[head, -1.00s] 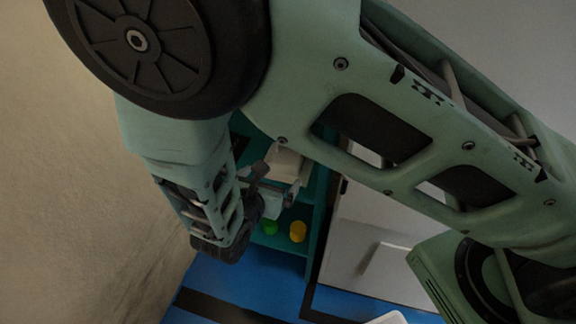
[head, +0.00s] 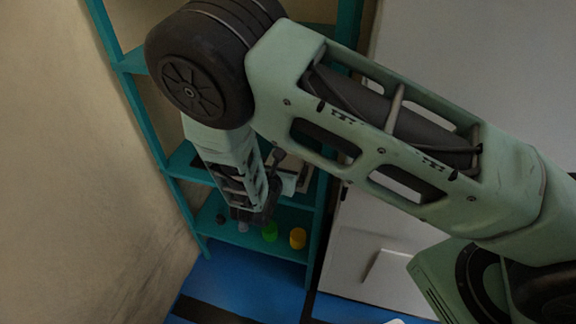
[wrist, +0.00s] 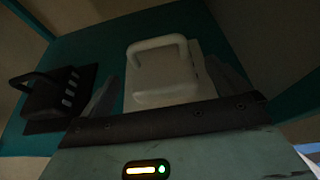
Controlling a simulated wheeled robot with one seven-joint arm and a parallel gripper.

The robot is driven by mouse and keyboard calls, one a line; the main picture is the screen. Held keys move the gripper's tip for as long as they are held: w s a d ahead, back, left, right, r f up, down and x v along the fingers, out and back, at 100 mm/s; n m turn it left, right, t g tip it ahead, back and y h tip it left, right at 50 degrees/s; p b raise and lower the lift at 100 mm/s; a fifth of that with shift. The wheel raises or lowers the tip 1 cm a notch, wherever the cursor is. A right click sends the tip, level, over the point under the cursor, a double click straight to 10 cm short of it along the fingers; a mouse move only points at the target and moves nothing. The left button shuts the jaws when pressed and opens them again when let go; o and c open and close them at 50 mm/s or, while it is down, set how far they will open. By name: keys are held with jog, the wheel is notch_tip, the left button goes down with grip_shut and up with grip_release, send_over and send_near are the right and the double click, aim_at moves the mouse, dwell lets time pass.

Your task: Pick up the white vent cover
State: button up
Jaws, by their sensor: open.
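The white vent cover (wrist: 163,72), a pale block-like piece with a raised loop handle, lies on the teal shelf (wrist: 80,48) in the wrist view. My gripper (wrist: 164,76) is open, with one dark finger on the left and one on the right of the cover. Nothing shows as gripped, and I cannot tell whether the fingers touch it. The dark gripper body hides the cover's near edge. In the head view, my arm hides most of that shelf spot, and only a pale patch shows beside my wrist.
A black part with a handle (wrist: 55,98) lies left of the cover on the same shelf. In the head view, a green item (head: 270,232) and a yellow item (head: 298,238) stand on a lower level of the teal rack (head: 312,225). A wall (head: 75,160) is close on the left.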

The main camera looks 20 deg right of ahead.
aim_at(287, 163)
jog(key=x, duration=0.4)
jog(key=shift+w+d+f, duration=0.1)
jog(key=shift+f, duration=0.25)
jog(key=c, duration=0.9)
